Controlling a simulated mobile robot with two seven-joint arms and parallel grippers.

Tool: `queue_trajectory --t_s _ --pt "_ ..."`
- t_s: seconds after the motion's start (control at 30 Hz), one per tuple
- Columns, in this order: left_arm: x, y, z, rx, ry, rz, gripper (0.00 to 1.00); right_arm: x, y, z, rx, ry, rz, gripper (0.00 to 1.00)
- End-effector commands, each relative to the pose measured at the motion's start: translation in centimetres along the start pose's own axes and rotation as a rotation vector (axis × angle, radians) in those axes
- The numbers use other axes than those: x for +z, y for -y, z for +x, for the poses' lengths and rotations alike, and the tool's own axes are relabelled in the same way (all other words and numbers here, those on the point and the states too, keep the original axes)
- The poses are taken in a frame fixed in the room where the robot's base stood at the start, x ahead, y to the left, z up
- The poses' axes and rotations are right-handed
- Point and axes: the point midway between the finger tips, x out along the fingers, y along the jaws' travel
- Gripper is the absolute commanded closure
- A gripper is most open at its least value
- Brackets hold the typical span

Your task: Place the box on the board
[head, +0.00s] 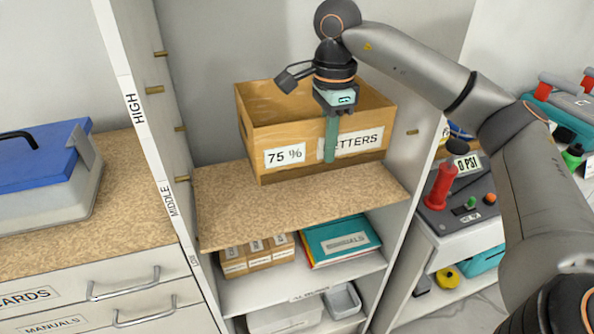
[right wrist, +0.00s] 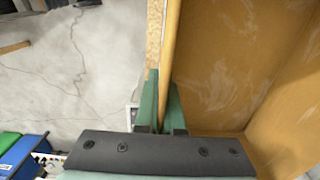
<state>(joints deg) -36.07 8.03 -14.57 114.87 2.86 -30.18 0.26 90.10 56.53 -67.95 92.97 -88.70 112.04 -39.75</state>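The box (head: 275,133) is an open-topped brown carton with "75 %" and "LETTERS" labels on its front. It is over the back part of the speckled brown board (head: 290,205) in the shelving, turned slightly. I cannot tell whether its whole base touches the board. My right gripper (head: 331,142) points down at the box's front wall, one green finger outside, partly covering the "LETTERS" label. In the right wrist view the box wall (right wrist: 171,40) runs between the two green fingers (right wrist: 163,105), which look closed on it. My left gripper is not in view.
Side panels of the shelving (head: 165,150) flank the board. Below are small cartons (head: 257,257) and a teal folder (head: 340,240). A blue-lidded toolbox (head: 45,180) stands on the left counter; a gauge device (head: 465,200) is at right. The board's front strip is bare.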

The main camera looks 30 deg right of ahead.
Motion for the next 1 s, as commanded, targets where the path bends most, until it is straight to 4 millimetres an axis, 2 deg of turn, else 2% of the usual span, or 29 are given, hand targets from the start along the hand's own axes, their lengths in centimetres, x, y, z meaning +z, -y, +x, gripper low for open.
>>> queue_trajectory --t_s 0.07,0.3,0.47,0.7,1.0 --pt "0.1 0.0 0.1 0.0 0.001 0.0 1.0 0.0 0.0 0.4 -0.001 0.0 -0.001 1.0" --pt "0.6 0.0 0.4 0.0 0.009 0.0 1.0 -0.1 0.0 4.2 0.0 -0.001 0.0 1.0" --pt "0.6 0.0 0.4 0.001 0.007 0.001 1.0 -0.1 0.0 5.7 0.0 0.0 0.001 1.0" --pt "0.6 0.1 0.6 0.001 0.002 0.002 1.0 -0.1 -0.1 9.4 0.001 -0.001 0.0 1.0" --pt "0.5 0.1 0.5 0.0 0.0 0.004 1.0 0.0 0.0 10.0 -0.002 0.001 0.0 1.0"
